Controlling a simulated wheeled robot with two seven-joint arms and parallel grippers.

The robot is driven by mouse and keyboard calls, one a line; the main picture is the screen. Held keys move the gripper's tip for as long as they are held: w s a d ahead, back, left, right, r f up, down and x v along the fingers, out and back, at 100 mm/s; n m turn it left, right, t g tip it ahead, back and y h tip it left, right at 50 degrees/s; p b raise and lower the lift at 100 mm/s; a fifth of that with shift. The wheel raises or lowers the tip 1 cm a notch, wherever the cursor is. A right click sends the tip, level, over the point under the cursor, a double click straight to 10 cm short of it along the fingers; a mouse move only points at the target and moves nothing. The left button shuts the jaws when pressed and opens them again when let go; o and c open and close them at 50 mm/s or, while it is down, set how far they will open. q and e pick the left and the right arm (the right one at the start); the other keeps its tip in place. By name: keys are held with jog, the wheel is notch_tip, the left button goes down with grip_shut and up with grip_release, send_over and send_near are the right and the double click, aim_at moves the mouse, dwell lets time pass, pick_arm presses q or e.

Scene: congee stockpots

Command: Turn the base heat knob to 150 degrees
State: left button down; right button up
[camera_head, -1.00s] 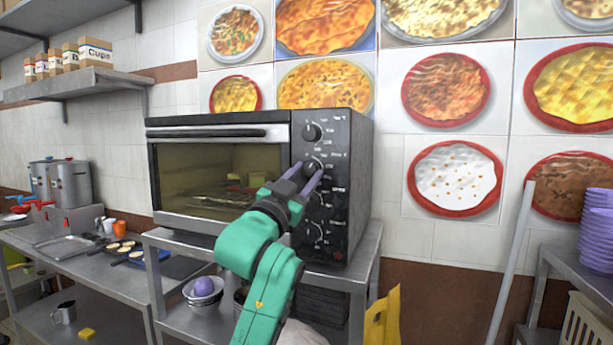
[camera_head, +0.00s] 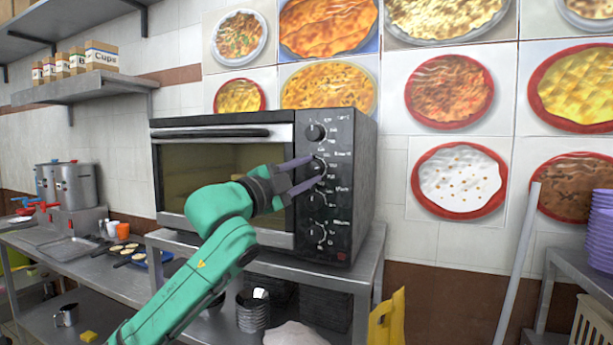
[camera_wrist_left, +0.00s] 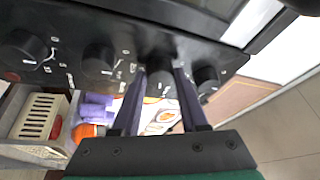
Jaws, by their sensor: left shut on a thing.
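The black toaster oven (camera_head: 352,190) stands on a metal table and has a column of several dark knobs on its right panel. My left gripper (camera_head: 315,173) is at the second knob from the top (camera_head: 319,164), its fingers pointing right. In the left wrist view its two purple fingers (camera_wrist_left: 159,76) lie on either side of that knob (camera_wrist_left: 160,68) and are shut on it. The top knob (camera_head: 315,132), third knob (camera_head: 317,200) and bottom knob (camera_head: 317,235) are free. The panel lettering is too small to read, so I cannot tell the base heat label or degree. My right gripper is not in view.
The oven's glass door (camera_head: 200,165) is closed, partly covered by my left arm. Stacked bowls (camera_head: 252,312) sit on the shelf below. A yellow bag-like thing (camera_head: 385,320) hangs at the table's right. Stockpots (camera_head: 75,185) stand at the far left.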

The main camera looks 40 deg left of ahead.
pick_arm(q)
jog(key=shift+m, duration=0.3)
jog(key=shift+c, duration=2.2)
grip_release()
jog(key=b+v, duration=0.7)
jog(key=v, duration=0.7)
jog(key=shift+s+b, duration=0.3)
jog(key=shift+s, duration=0.05)
jog(key=shift+a, duration=0.1)
